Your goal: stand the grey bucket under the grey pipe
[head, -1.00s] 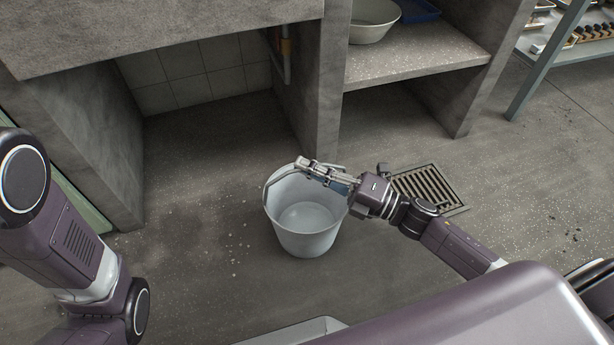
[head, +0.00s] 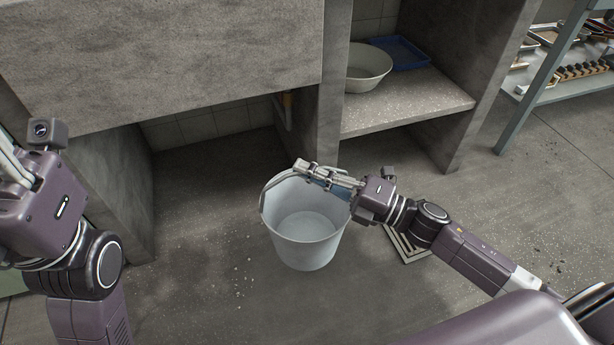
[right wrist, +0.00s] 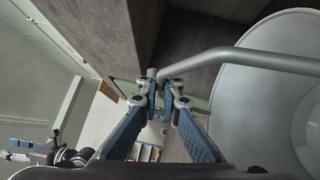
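The grey bucket (head: 304,245) is upright and open at the top, in the middle of the head view. My right gripper (head: 312,172) is at its rim, shut on the wire handle. In the right wrist view the fingertips (right wrist: 163,84) close around the handle (right wrist: 225,55), with the bucket (right wrist: 262,105) at right. I cannot tell whether its base touches the floor. A short pale pipe (head: 287,112) with an orange part shows under the concrete bench, mostly hidden by the slab. My left gripper (head: 12,165) is partly cut off at the left edge; its fingers are unclear.
The concrete bench (head: 170,60) overhangs an open bay with a tiled back wall. A concrete divider (head: 331,120) stands right of the bay. A shelf to its right holds a white bowl (head: 366,68) and a blue tray (head: 402,53). A floor drain (head: 408,248) is partly behind my right arm.

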